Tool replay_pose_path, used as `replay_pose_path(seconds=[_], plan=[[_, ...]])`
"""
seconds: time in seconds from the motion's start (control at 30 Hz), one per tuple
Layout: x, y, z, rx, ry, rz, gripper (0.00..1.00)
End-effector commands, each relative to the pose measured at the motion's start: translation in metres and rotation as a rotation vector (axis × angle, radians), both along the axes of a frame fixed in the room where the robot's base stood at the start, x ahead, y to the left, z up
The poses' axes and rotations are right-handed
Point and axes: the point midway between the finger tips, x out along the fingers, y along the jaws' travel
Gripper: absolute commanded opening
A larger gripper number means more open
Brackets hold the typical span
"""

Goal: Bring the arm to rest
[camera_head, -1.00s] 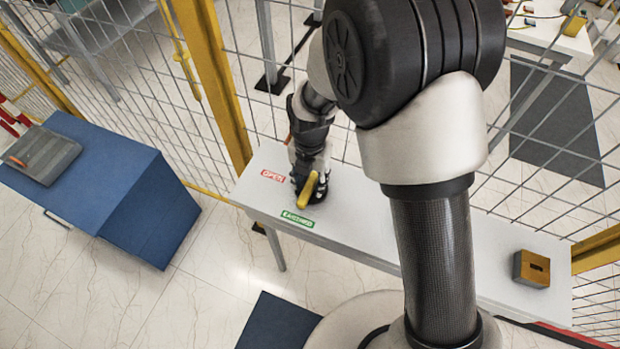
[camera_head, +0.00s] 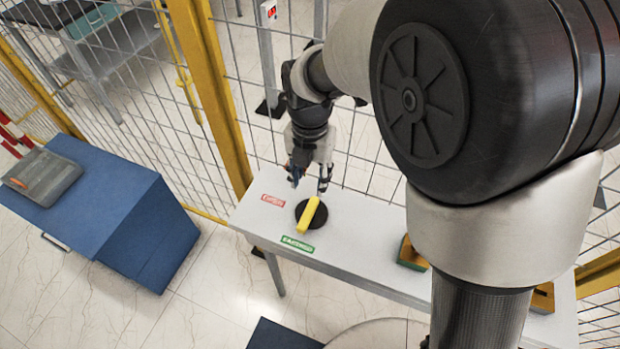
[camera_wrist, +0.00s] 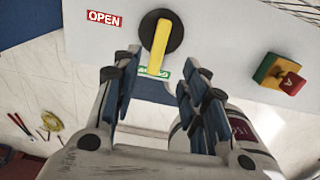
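My gripper (camera_head: 308,184) is above the far side of the white bench (camera_head: 350,235), its fingers pointing down. Its two fingers are spread apart and hold nothing, as the wrist view (camera_wrist: 160,64) also shows. The yellow handle (camera_head: 308,214) on its round black disc (camera_head: 322,215) is on the bench top, apart from the fingers. In the wrist view the handle (camera_wrist: 158,45) lies just beyond the fingertips, its end over the green label (camera_wrist: 145,72). The red OPEN label (camera_wrist: 103,18) is left of the disc.
A wire fence with a yellow post (camera_head: 215,85) runs behind the bench. A blue cabinet (camera_head: 120,200) is at the left. Tools (camera_wrist: 38,125) lie at the lower left.

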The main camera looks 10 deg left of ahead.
Motion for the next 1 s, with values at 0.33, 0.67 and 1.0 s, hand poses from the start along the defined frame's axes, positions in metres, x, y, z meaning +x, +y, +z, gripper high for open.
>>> replay_pose_path(seconds=[0.33, 0.67, 1.0], plan=[[0.0, 0.0, 0.0, 0.0, 0.0, -0.003, 0.4], [-0.016, -0.065, 0.059, 0.067, -0.076, -0.644, 0.4], [-0.09, -0.165, 0.112, 0.272, -0.137, -1.826, 0.4]])
